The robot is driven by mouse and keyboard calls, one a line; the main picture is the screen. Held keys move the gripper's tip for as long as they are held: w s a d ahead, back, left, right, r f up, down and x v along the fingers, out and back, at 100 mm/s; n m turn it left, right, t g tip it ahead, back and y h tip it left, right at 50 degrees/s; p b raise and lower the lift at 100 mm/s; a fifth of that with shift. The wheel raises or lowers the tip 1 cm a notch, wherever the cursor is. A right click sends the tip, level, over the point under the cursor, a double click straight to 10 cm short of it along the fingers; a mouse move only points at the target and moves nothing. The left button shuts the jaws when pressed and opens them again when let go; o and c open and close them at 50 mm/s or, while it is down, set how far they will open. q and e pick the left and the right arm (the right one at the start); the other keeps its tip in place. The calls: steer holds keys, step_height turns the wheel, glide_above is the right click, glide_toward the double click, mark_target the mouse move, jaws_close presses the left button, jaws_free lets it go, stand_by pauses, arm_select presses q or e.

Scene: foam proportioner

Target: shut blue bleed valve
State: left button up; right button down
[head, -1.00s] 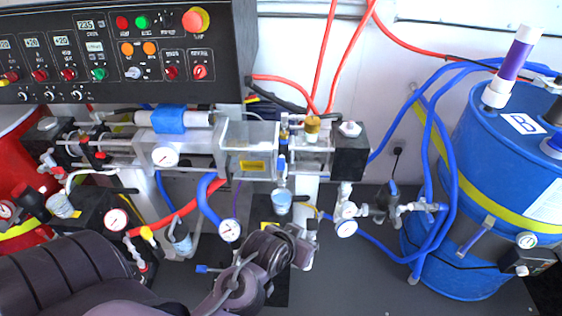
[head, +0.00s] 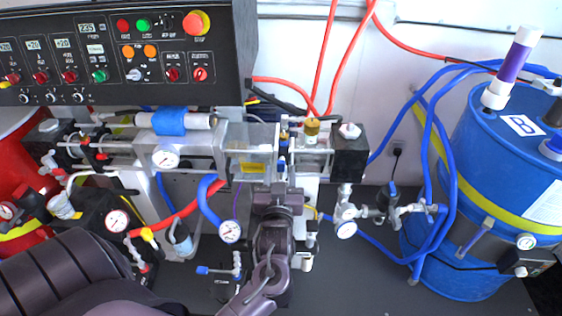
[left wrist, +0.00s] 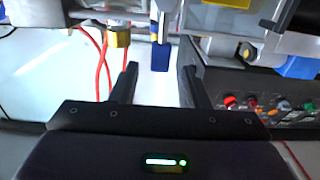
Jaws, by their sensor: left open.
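A small upright blue handle (head: 283,143), apparently the bleed valve, shows at the middle of the pump assembly, beside a brass fitting (head: 312,127). My left gripper (head: 272,184) is just below it, and my wrist hides the lower part of that area. In the left wrist view, a dark blue handle (left wrist: 160,57) hangs from a grey stem between the two fingers of my open left gripper (left wrist: 159,80), with a gap on each side. I cannot tell whether the fingers reach its depth. My right gripper is not in view.
A second blue lever (head: 202,270) sits lower left, near a gauge (head: 230,232) on a blue hose. A black control panel (head: 120,55) overhangs the upper left. A blue drum (head: 480,190) with hoses stands right. Dark floor (head: 350,285) is clear at lower right.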

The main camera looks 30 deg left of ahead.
mark_target(281, 166)
arm_select(q)
steer(key=shift+x, duration=2.1)
jaws_close()
